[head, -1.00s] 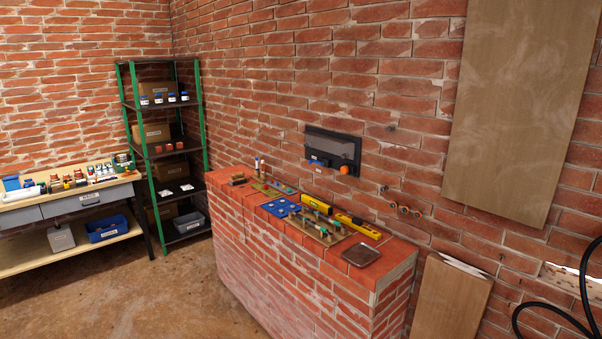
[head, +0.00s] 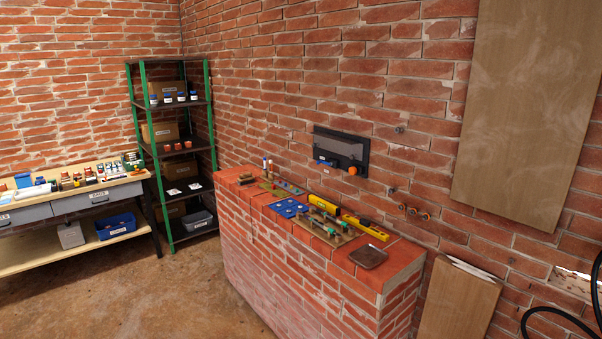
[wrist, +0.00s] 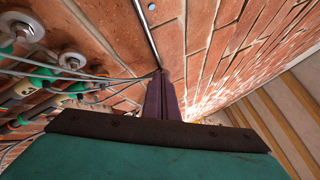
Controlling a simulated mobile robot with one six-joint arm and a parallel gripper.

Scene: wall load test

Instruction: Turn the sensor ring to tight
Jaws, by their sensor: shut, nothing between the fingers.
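My gripper (wrist: 166,97) shows in the wrist view with its dark purple fingers together and nothing visible between them. Its tips point at the brick wall. To its left are steel bolts with washers, one at the far left (wrist: 20,28) and one lower (wrist: 72,60), with green bands and grey cables around them. I cannot tell for certain which part is the sensor ring. The fingers look apart from these bolts. In the head view, small orange-marked fittings (head: 413,211) sit on the wall; my gripper is not seen there.
A brick ledge (head: 300,262) carries tools, a yellow level (head: 365,226) and a dark tray (head: 368,257). A dark wall box (head: 340,150) is above it. A wooden board (head: 452,305) leans at right beside a black hose (head: 560,311). Open floor lies at front left.

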